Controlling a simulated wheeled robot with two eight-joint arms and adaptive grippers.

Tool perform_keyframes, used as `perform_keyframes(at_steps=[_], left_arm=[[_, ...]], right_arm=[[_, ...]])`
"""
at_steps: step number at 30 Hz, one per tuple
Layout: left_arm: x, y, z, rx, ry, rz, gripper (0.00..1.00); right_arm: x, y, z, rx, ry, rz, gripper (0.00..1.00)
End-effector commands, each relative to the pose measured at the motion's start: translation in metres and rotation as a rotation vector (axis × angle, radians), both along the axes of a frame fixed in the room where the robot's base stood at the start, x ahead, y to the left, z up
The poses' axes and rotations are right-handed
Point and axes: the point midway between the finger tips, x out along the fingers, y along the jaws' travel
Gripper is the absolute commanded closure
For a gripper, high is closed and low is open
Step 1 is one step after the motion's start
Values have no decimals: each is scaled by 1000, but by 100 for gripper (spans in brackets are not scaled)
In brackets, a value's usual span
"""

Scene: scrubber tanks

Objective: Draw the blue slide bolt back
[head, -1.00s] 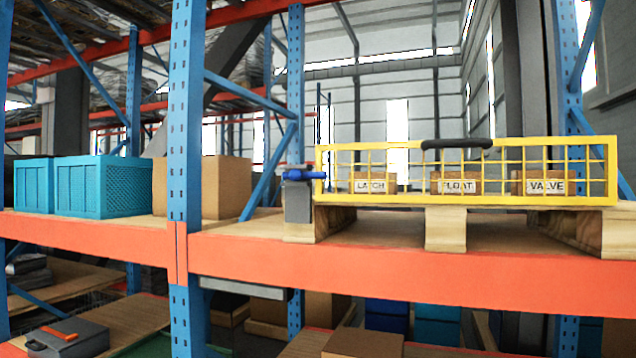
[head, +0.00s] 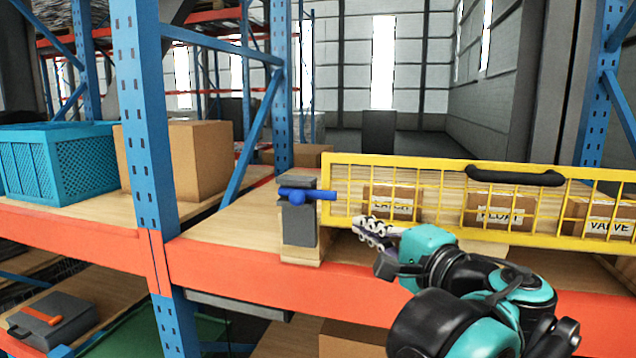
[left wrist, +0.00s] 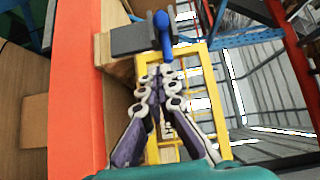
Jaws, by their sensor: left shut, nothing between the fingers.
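The blue slide bolt (head: 310,194) lies horizontally on a grey block (head: 299,229) at the left end of the yellow mesh gate (head: 452,234). Its right end overlaps the gate's left frame in the head view. A rounded blue knob shows on the bolt's front. In the left wrist view the bolt (left wrist: 162,32) is just beyond my fingertips. My left gripper (head: 360,229) is shut and empty, in front of the gate, below and right of the bolt and apart from it. Its fingers (left wrist: 159,78) meet in the left wrist view. My right gripper is not in view.
Behind the gate are boxes labelled LATCH (head: 391,204), FLOAT (head: 494,213) and VALVE (head: 607,222). A black handle (head: 514,176) tops the gate. The orange beam (head: 230,268) runs below. A blue post (head: 150,150) stands left. The shelf between post and block is clear.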

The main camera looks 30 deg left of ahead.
Motion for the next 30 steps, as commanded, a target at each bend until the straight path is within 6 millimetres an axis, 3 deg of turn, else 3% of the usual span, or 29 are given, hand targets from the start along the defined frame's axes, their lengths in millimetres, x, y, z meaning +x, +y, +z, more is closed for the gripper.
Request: perform_keyframes(at_steps=[3, 16, 30], left_arm=[[0, -2, 8, 12, -6, 0, 100], [4, 6, 7, 10, -6, 4, 100], [52, 85, 8, 10, -6, 6, 100]], right_arm=[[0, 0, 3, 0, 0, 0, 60], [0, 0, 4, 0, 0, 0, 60], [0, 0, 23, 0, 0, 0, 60]])
